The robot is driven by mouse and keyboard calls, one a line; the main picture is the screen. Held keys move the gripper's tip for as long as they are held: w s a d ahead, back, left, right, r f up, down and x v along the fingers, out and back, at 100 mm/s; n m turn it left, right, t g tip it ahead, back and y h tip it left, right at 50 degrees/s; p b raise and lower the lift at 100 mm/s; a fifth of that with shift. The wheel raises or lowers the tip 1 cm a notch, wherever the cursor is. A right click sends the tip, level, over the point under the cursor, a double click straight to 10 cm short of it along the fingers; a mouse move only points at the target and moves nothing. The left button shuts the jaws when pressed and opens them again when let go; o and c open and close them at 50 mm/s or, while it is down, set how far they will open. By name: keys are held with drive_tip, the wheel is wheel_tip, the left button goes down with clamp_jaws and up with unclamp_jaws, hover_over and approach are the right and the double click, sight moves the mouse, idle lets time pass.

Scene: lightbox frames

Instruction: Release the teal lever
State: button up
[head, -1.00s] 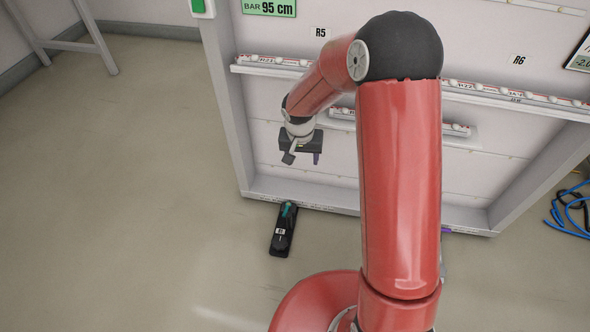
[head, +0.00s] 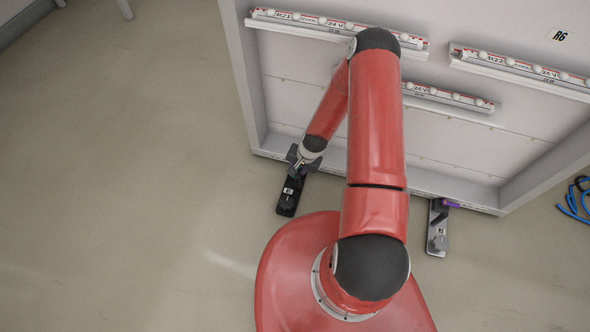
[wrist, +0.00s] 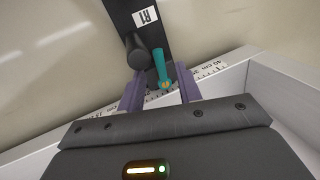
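The teal lever (wrist: 161,68) is on a black floor device labelled R1 (wrist: 144,18), beside a dark round post. In the head view the same black device (head: 288,200) lies on the floor at the foot of the panel, and the lever is hidden under my gripper. My gripper (head: 302,162) points down over the panel end of the device. In the wrist view the purple fingers of my gripper (wrist: 159,78) are apart, with the lever between them and a gap on each side. Exact finger depth relative to the lever cannot be told.
The panel's bottom ledge (wrist: 230,72), with a printed scale, runs close beside my fingers. A second, grey device with a purple part (head: 437,230) lies on the floor to the right. Blue cables (head: 573,203) lie at the far right.

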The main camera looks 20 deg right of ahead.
drive_tip(key=shift+x, duration=1.3)
clamp_jaws()
drive_tip(key=shift+d+f+n+b, duration=0.15)
drive_tip(key=shift+d+n+b, duration=0.05)
drive_tip(key=shift+n+b, duration=0.45)
drive_tip(key=shift+s+r, duration=0.1)
drive_tip(key=shift+r, duration=0.1)
unclamp_jaws()
drive_tip(key=shift+r, duration=0.1)
